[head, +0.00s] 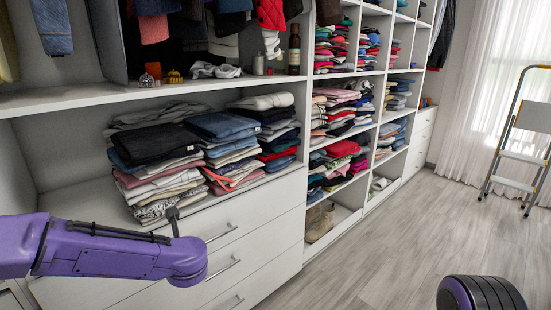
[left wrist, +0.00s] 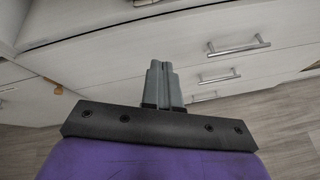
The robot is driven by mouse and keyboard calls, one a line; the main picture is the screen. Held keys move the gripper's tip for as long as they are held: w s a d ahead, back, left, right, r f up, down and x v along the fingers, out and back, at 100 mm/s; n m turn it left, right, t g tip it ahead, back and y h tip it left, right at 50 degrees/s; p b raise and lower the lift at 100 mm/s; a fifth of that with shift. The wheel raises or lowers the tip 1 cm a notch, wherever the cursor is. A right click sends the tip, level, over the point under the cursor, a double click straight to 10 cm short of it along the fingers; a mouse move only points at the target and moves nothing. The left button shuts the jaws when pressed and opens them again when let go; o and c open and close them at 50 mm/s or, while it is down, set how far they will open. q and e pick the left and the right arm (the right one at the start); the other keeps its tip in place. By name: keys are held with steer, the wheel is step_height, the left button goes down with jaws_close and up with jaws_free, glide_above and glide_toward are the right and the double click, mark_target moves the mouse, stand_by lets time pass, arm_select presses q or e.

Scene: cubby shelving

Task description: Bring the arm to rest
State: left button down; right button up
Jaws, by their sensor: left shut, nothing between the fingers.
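My left arm, purple, comes in from the left in the head view, in front of the white drawers. My left gripper shows in the left wrist view (left wrist: 161,85) with its two grey fingers together, shut and empty. White drawer fronts (left wrist: 240,70) with metal handles lie beyond the fingers, which appear apart from them. In the head view the fingers are not clearly seen. A dark rounded part with purple at its edge shows at the lower right of the head view; no right gripper fingers are visible.
Cubby shelving (head: 210,220) holds stacks of folded clothes (head: 160,165). A bottle (head: 294,50) stands on the upper shelf. Boots (head: 319,222) sit in a low cubby. A stepladder (head: 520,135) stands by the curtain at right. The wooden floor (head: 400,240) between is clear.

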arm_select(q)
steer(key=s+d+f+m+h+p, duration=0.2)
steer(key=s+f+m, duration=0.35)
steer(key=m, duration=0.55)
steer(key=s+d+f+m+h+p, duration=0.2)
steer(key=s+d+f+m+p, duration=0.15)
steer(key=f+m, duration=0.55)
steer(key=s+a+f+m+g+p, duration=0.2)
steer(key=s+m, duration=0.5)
steer(key=s, duration=0.7)
steer(key=s+a+f+m+g+p, duration=0.2)
steer(key=s+m, duration=0.5)
steer(key=s, duration=0.6)
steer(key=shift+s+a+f+g+h+p, duration=0.15)
steer(key=shift+s+f+g+h+p, duration=0.25)
steer(key=shift+f+g+p, duration=0.55)
